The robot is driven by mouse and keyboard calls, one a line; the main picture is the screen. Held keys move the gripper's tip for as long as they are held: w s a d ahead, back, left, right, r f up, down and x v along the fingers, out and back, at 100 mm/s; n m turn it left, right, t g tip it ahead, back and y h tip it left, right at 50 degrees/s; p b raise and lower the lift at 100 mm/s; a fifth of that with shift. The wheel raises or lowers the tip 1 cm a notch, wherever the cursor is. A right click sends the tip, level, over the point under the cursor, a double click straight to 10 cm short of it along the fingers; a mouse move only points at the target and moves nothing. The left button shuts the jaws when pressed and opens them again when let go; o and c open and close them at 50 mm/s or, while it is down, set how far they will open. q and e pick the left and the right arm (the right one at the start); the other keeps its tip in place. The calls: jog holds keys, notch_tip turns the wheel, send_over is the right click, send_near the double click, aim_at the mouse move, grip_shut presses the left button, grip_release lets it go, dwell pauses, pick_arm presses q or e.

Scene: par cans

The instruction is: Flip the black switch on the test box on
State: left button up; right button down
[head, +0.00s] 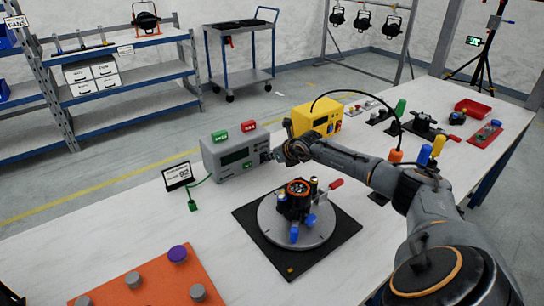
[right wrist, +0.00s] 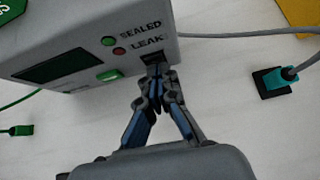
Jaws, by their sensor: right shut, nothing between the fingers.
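The grey test box (head: 232,152) stands on the white table, left of the middle in the head view. In the right wrist view the box (right wrist: 130,20) shows SEALED and LEAK labels beside a green and a red dot, a dark display (right wrist: 50,66) and a green button (right wrist: 110,75). The black switch (right wrist: 153,57) is below the LEAK label; its position cannot be told. My right gripper (head: 277,155) is shut and empty. Its fingertips (right wrist: 157,75) are at the switch and partly cover it; contact is unclear. My left gripper is not in view.
A round grey fixture (head: 268,222) on a black mat stands in front of the box. A yellow box (head: 318,117) is behind my right arm. A small black sign (head: 178,175) and green tag (head: 193,205) are left. An orange plate (head: 150,285) lies at the front left.

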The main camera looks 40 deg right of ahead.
jog(key=shift+w+d+r+g, duration=0.1)
jog(key=shift+w+r+g, duration=0.3)
jog(key=shift+w+g, duration=0.35)
jog(key=shift+f, duration=0.15)
jog(key=shift+p, duration=0.3)
jog(key=shift+r+p, duration=0.55)
jog(key=shift+r, duration=0.3)
